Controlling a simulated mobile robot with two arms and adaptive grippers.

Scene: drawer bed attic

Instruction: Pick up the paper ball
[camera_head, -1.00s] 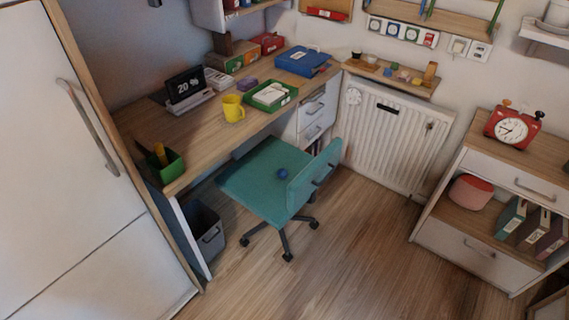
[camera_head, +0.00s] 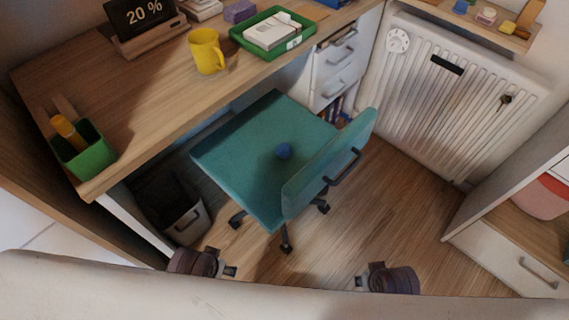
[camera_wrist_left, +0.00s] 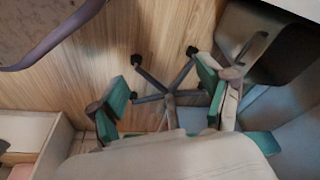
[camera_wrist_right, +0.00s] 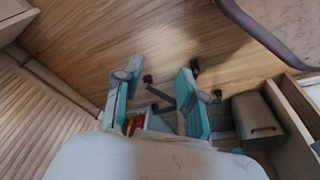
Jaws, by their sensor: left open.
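In the head view, dark parts of my arms show low in front of the chair, apart from the ball.
The desk (camera_head: 150,95) holds a yellow mug (camera_head: 206,51), a green tray (camera_head: 262,44) and a green pen holder (camera_head: 84,152). A grey bin (camera_head: 178,212) stands under it. The chair backrest (camera_head: 325,165) rises right of the ball. A radiator (camera_head: 455,90) and cabinet (camera_head: 510,250) are at right.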

